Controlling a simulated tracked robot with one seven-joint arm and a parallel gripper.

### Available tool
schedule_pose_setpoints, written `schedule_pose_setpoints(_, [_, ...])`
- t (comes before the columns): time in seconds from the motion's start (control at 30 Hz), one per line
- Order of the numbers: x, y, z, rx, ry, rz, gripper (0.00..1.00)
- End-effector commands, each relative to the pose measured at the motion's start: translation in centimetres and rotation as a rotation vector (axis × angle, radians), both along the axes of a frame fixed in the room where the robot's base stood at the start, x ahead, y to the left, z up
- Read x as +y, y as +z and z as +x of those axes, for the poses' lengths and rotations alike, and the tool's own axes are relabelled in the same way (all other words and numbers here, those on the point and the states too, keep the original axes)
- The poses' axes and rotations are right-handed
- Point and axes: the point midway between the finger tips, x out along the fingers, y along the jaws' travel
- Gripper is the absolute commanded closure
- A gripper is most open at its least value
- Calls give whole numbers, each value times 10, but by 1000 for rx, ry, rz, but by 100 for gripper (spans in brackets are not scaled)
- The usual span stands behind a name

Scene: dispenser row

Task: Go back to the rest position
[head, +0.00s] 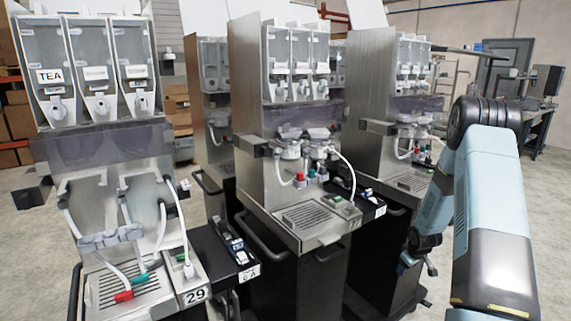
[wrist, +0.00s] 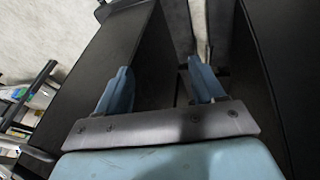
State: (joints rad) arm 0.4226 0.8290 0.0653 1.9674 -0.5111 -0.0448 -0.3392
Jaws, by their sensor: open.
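My gripper (head: 417,262) hangs low at the right in the head view, beside the rightmost dispenser's dark cabinet. In the wrist view my gripper (wrist: 160,68) shows two blue fingers spread apart with nothing between them. It is open and empty. Dark cabinet panels (wrist: 105,65) lie beyond the fingers, with a gap between the cabinets. I cannot tell whether the fingers touch a panel. My light blue arm fills the right side of the head view, bent at a dark joint.
A TEA dispenser (head: 100,75) numbered 29 stands at the left. A middle dispenser (head: 290,215) and a right dispenser (head: 365,110) stand behind it, with trays and handles sticking out. Open floor (head: 535,215) lies at the right. A workbench (head: 540,110) stands far back.

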Motion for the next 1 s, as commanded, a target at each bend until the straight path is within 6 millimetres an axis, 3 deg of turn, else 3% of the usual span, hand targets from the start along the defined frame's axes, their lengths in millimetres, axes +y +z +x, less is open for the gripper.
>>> schedule_pose_setpoints(0.1, [8,48,1,-10,-24,-17,32])
schedule_pose_setpoints(0.47, [41,173,-20,-31,-111,-40,32])
schedule_pose_setpoints(0.7, [68,248,-49,-49,-170,-38,32])
schedule_pose_setpoints(1.0, [104,327,-100,-75,-239,-13,32])
